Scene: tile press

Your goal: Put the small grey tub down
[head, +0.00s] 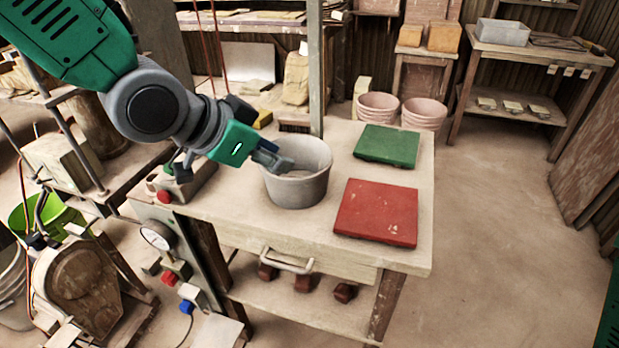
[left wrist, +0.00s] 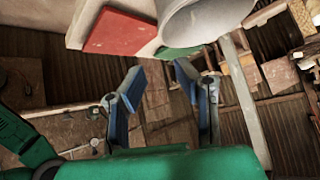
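The small grey tub (head: 298,188) appears to stand upright on the pale worktable (head: 235,203), left of two tiles. My left gripper (head: 274,158) is at the tub's left rim in the head view, its blue-grey fingers overlapping the rim. In the left wrist view the gripper (left wrist: 160,70) has its two fingers apart with nothing visible between the tips. The tub (left wrist: 205,22) shows there beyond the fingertips, at upper right. Whether a finger touches the rim I cannot tell. My right gripper is not in view.
A green tile (head: 387,146) and a red tile (head: 377,212) lie on the table's right side. A metal post (head: 316,70) rises behind the tub. A red button (head: 164,196) is at the table's left end. Pink pots (head: 378,107) stand behind. The table front by the tub is clear.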

